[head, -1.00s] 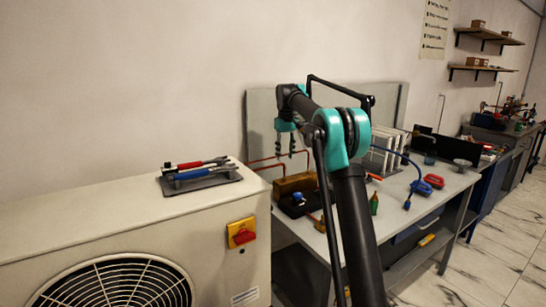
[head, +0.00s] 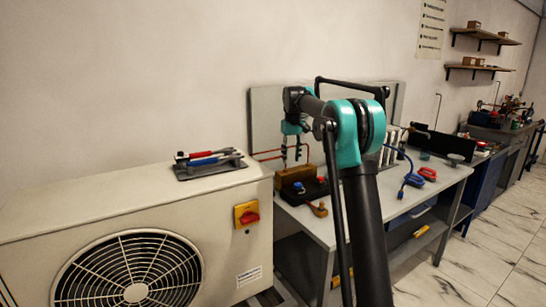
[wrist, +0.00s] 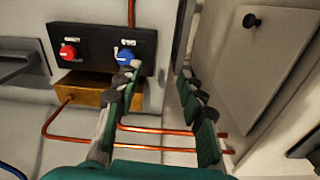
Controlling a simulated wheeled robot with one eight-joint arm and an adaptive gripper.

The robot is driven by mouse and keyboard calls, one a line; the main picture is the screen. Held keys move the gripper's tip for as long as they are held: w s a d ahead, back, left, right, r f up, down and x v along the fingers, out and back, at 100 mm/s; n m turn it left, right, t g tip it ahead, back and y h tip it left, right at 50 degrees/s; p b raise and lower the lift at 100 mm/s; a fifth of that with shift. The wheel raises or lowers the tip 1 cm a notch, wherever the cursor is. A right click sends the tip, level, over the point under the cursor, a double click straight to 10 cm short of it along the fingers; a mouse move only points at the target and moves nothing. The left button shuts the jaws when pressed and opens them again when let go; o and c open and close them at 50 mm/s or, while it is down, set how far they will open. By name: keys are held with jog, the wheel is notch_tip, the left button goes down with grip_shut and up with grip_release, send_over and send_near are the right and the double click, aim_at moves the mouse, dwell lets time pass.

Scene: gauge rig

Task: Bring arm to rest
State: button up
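My gripper (head: 291,152) hangs from my arm above the left part of the workbench, its fingers pointing down. In the wrist view my gripper (wrist: 160,105) is open, its two fingers apart with nothing between them. Copper pipes (wrist: 165,130) run behind and below the fingers. A black panel with a red knob (wrist: 68,52) and a blue knob (wrist: 125,57) is beyond the left finger, with a brass-coloured block (wrist: 85,90) under it. In the head view this block (head: 295,176) lies just below the fingers.
A white outdoor unit (head: 90,210) stands at the left, with a tray of red- and blue-handled tools (head: 208,162) and a red switch (head: 247,215). The workbench (head: 345,222) holds a blue hose (head: 408,172) and a red-and-blue item (head: 428,174). Shelves (head: 478,70) hang at the back right.

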jog(key=s+d+f+m+t, duration=0.1)
jog(key=s+d+f, duration=0.2)
jog(key=s+f, duration=0.5)
jog(key=s+d+f+m+t, duration=0.1)
jog(key=s+d+f, duration=0.3)
jog(key=s, duration=1.8)
jog(key=s+d+f+m+t, duration=0.1)
jog(key=s+d+f+m, duration=0.2)
jog(key=s+f, duration=0.8)
jog(key=s+d, duration=0.1)
jog(key=s, duration=0.3)
jog(key=shift+s+d+f+t, duration=0.25)
jog(key=shift+f+t, duration=0.15)
